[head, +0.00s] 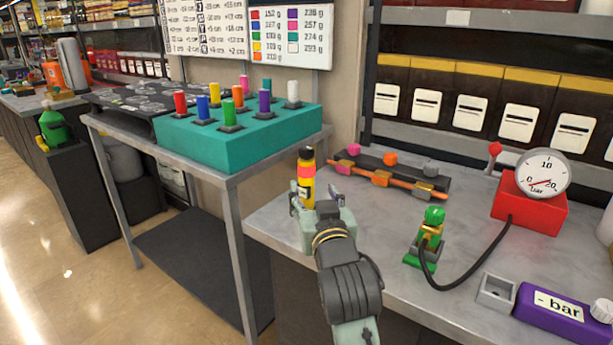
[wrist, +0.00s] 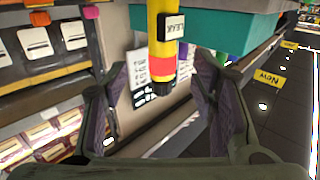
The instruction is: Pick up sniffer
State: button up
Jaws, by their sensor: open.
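The sniffer looks to be the yellow tube (head: 306,178) with black ends, a red-orange band and a white label. In the head view it stands upright just beyond my gripper (head: 318,203), near the left edge of the grey counter. In the wrist view the tube (wrist: 160,45) hangs down from the top edge, its label partly readable as "LEAK". My gripper (wrist: 159,72) is open, with one finger on each side of the tube. Gaps show between the tube and both fingers. The tube's far end is cut off in the wrist view, and its base is hidden in the head view.
On the counter (head: 290,225) are a dark valve bar (head: 408,180), a green figure-like part (head: 430,225) with a black hose, a red gauge box (head: 530,208), a purple "- bar" box (head: 550,318) and a small grey holder (head: 496,292). A teal peg block (head: 240,148) stands on the left table.

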aim_at(308, 178)
jog(key=w, duration=0.2)
jog(key=shift+w+a, duration=0.25)
jog(key=shift+w, duration=0.1)
jog(key=shift+w+a+r+p, duration=0.15)
jog(key=shift+w+p, duration=0.15)
jog(key=shift+w, duration=0.25)
jog(key=w, duration=0.1)
jog(key=w+p, duration=0.1)
jog(key=w, duration=0.2)
jog(key=shift+w+a, duration=0.15)
jog(key=shift+a, duration=0.25)
grip_shut()
